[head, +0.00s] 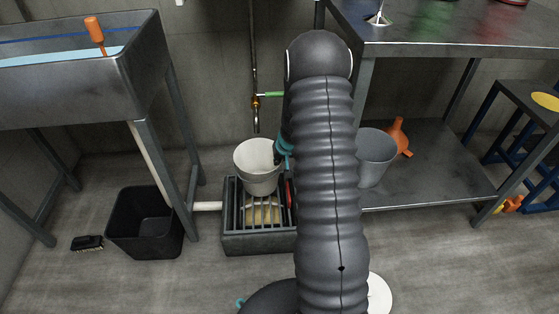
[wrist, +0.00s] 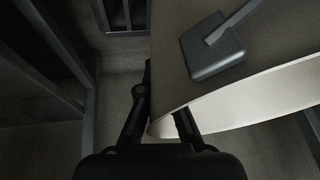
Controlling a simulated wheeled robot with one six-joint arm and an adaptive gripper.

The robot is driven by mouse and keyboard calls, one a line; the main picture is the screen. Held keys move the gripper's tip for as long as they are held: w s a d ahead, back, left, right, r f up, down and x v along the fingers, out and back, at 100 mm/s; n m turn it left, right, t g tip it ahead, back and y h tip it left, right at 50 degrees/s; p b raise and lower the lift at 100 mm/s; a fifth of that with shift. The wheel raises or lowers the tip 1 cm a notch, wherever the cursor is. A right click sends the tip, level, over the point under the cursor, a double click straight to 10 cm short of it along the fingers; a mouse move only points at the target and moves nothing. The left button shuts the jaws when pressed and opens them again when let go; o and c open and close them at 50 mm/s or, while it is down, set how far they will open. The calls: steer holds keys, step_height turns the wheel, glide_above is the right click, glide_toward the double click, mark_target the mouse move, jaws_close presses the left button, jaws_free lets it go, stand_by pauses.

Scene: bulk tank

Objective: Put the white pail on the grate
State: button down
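The white pail (head: 257,171) is upright over the back part of the grate (head: 240,213) in the head view. I cannot tell whether its base touches the bars. My gripper (head: 279,156) is at the pail's right rim, partly hidden by my arm. In the wrist view my gripper (wrist: 163,95) has one finger on each side of the pail's wall (wrist: 172,60), shut on the rim. A grey square lug with a bar shows on the pail's side there. The grate (wrist: 125,14) shows in part at the top of the wrist view.
A black bin (head: 146,226) and a brush (head: 87,243) are on the floor at left, below the tank (head: 70,85). A pipe with a green-handled valve (head: 273,94) hangs behind the pail.

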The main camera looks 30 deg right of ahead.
steer(key=shift+f, duration=0.25)
steer(key=c, duration=1.2)
jaws_free()
steer(key=shift+c, duration=0.2)
steer(key=shift+r, duration=0.15)
steer(key=v, duration=1.2)
